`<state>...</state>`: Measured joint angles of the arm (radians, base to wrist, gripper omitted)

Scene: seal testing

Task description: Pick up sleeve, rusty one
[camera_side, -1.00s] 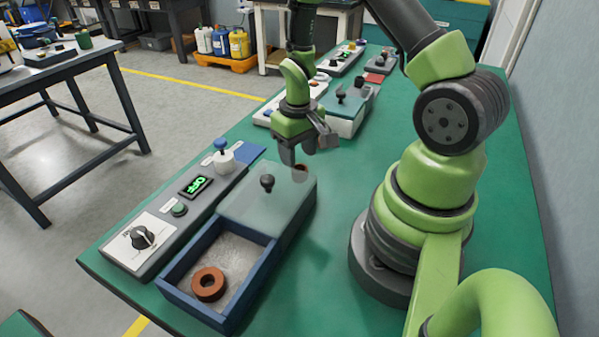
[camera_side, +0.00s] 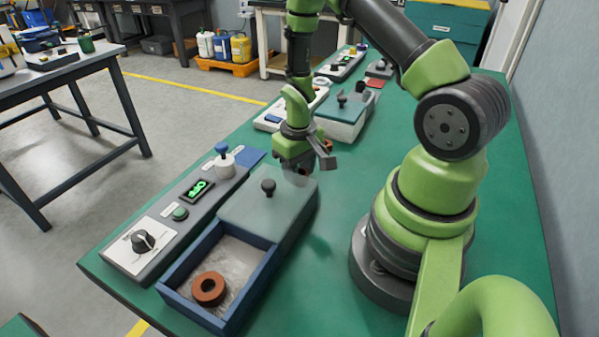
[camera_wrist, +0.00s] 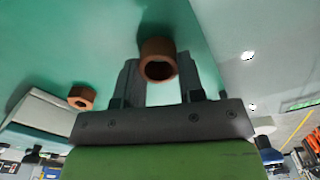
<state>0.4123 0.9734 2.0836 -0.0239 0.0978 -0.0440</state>
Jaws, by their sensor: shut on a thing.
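A rusty brown sleeve (camera_wrist: 158,62) sits between the two fingers of my gripper (camera_wrist: 165,75) in the wrist view, its round bore facing the camera. In the side view my gripper (camera_side: 297,168) is low over the green bench, beyond the far right end of the lidded box. It is shut on the sleeve, which is mostly hidden there. I cannot tell whether the sleeve still touches the bench. A second brown sleeve-like piece (camera_wrist: 82,97) lies apart at the left in the wrist view. It appears partly hidden behind my gripper (camera_side: 327,145) in the side view.
A blue-walled box (camera_side: 219,317) holds a brown ring (camera_side: 208,288) in its open front half. A grey lid (camera_side: 262,208) with a black knob covers the rest. A control panel (camera_side: 170,222) runs along its left. A second lidded box (camera_side: 343,120) stands behind my gripper.

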